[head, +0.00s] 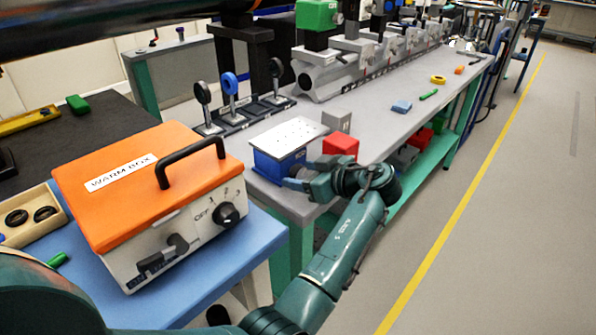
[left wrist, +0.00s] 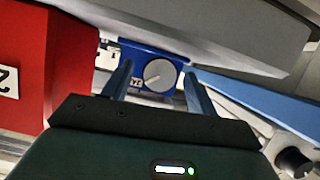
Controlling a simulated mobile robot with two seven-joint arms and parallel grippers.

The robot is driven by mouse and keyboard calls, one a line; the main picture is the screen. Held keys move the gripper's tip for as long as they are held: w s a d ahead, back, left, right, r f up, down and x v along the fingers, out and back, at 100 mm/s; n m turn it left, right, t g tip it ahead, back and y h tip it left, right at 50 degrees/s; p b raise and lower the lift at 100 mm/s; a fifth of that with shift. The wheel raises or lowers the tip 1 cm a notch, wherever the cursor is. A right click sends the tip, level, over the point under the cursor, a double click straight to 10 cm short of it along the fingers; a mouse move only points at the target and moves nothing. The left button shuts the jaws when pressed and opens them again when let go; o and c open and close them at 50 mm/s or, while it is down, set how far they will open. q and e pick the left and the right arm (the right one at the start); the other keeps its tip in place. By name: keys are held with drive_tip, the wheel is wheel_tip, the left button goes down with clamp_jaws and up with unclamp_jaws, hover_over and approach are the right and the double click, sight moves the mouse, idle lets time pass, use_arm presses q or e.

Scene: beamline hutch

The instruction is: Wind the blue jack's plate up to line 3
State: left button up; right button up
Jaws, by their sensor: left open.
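The blue jack (head: 272,167) stands near the front corner of the grey bench, with its pale dotted plate (head: 288,134) on top. No line marks are readable, so I cannot tell the plate's height. In the left wrist view the jack (left wrist: 182,55) shows a round grey knob (left wrist: 159,73) with a pale mark, and a partly hidden label beside it. My left gripper (head: 291,178) is at the jack's front. In the left wrist view my left gripper (left wrist: 157,78) is open, one finger on each side of the knob, with gaps showing. My right gripper is not in view.
A red block (head: 341,146) stands close right of the jack, a grey block (head: 337,121) behind. The orange-lidded warm box (head: 140,170) sits on a blue-topped table to the left. Lens holders (head: 230,90) stand behind. The aisle floor (head: 480,230) is clear.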

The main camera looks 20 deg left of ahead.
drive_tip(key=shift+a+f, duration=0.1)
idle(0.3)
use_arm(q)
drive_tip(key=c, duration=1)
drive_tip(key=shift+w+r+m+g, duration=0.1)
drive_tip(key=shift+m+g, duration=0.2)
drive_tip(key=shift+m, duration=0.2)
drive_tip(key=shift+m+g, duration=0.3)
drive_tip(key=shift+m, duration=0.2)
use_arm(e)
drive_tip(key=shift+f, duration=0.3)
